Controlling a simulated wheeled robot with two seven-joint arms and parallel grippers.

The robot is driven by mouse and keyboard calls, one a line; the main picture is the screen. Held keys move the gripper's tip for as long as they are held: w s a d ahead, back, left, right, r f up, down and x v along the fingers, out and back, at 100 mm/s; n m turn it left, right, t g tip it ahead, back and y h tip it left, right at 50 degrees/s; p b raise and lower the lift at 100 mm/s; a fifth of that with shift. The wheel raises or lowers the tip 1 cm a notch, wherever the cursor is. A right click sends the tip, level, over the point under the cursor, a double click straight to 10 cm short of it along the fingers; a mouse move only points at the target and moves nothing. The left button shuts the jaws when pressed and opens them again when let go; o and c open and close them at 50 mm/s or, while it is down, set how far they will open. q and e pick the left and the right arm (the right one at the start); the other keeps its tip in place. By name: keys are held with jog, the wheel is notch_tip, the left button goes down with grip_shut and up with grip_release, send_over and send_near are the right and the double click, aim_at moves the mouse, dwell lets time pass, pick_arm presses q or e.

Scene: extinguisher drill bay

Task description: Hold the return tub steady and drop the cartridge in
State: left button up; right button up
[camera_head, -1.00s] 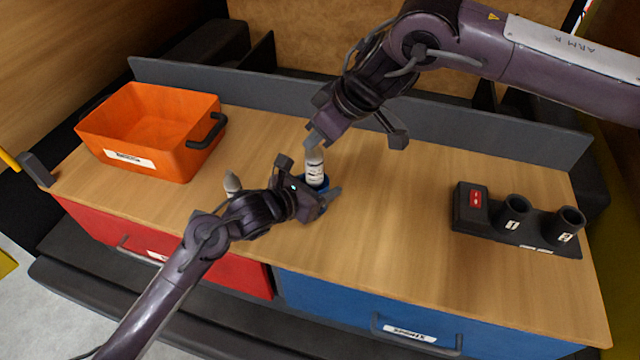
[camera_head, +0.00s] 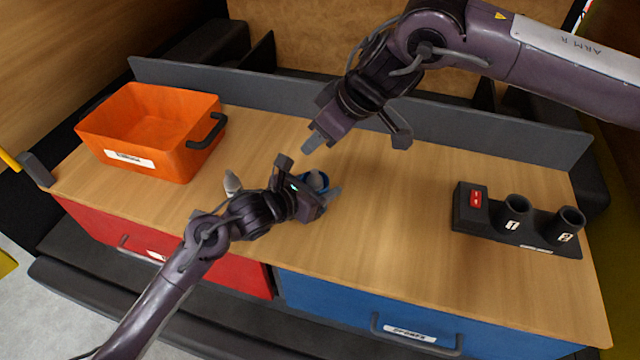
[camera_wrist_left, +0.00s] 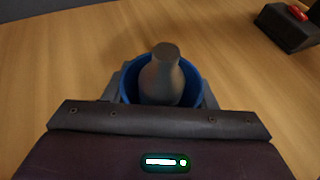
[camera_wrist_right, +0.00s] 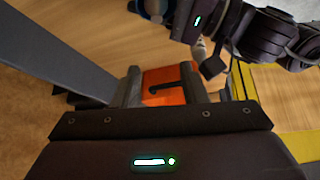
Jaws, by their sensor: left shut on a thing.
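The blue return tub (camera_wrist_left: 192,84) is clasped between the fingers of my left gripper (camera_head: 309,184). The cartridge (camera_wrist_left: 161,76), grey and bottle-shaped with a narrow neck, stands inside the tub in the left wrist view, its top above the rim. In the head view the cartridge (camera_head: 315,179) is partly hidden by my left gripper, and only a bit of the blue tub (camera_head: 326,180) shows. My right gripper (camera_head: 356,140) is open and empty, above and behind the tub. The right wrist view shows its fingers apart with nothing between them.
An orange bin (camera_head: 190,160) stands at the left of the table. Another pale bottle (camera_head: 232,183) stands just behind my left forearm. A black holder (camera_head: 489,218) with two cups and a red switch sits at the right. The wooden top between tub and holder is clear.

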jog(key=v, duration=1.1)
pick_arm(q)
jog(key=o, duration=1.2)
jog(key=v, duration=1)
jog(key=shift+s+a, duration=0.3)
jog(key=shift+s+a+r, duration=0.3)
jog(key=shift+s+r, duration=0.05)
jog(key=shift+s, duration=0.05)
jog(key=shift+a, duration=0.1)
pick_arm(e)
jog(key=shift+a, duration=0.1)
